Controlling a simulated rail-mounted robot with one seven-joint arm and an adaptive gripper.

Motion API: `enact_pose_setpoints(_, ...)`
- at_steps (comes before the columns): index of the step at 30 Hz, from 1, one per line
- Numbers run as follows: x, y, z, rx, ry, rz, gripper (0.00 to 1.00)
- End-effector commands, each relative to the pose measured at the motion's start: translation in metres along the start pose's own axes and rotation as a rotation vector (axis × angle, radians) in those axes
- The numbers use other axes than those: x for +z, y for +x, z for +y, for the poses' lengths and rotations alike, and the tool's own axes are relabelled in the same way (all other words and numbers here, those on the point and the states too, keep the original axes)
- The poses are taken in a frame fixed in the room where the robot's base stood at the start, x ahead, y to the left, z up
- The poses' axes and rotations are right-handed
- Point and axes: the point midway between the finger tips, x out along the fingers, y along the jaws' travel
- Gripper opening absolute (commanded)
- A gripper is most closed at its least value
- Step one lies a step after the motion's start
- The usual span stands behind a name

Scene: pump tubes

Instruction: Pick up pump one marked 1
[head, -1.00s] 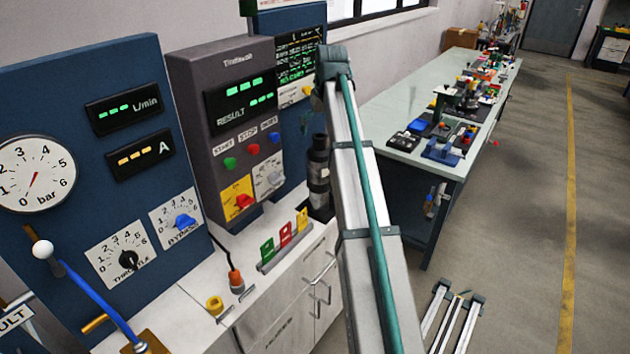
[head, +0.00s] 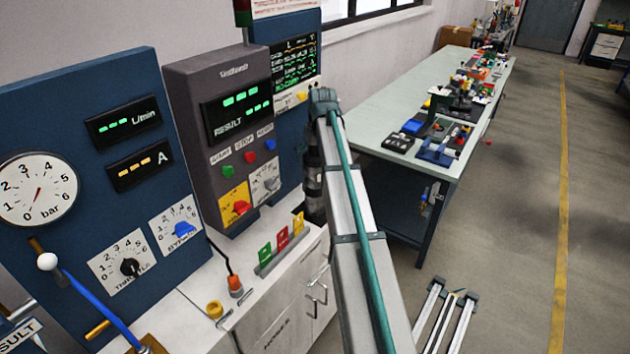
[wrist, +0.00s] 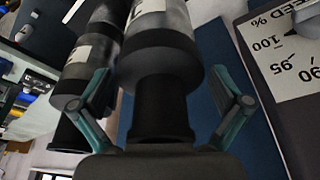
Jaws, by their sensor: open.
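In the wrist view my gripper (wrist: 160,92) is open, with one teal finger on each side of a dark cylindrical pump (wrist: 160,68). The pump's narrower black end lies between the fingers in the picture, and I see no clear contact. A pale label shows on it at the top edge, but its mark is not readable. A second dark pump (wrist: 88,50) with a white label lies just left, close to the left finger. In the head view a dark pump (head: 313,185) stands behind my arm, partly hidden. My gripper is hidden there.
A blue panel (wrist: 245,120) and a white speed dial plate (wrist: 285,55) lie on the right in the wrist view. In the head view the grey tester (head: 220,140) and white cabinet (head: 290,310) are left of my arm. A workbench (head: 400,95) stands behind right.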

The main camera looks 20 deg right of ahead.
Motion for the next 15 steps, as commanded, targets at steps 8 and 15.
enact_pose_setpoints(8,0.0004,0.0041,-0.0001,0.000,0.000,0.000,1.00)
enact_pose_setpoints(15,0.0002,0.0039,-0.0001,0.000,0.000,0.000,0.60)
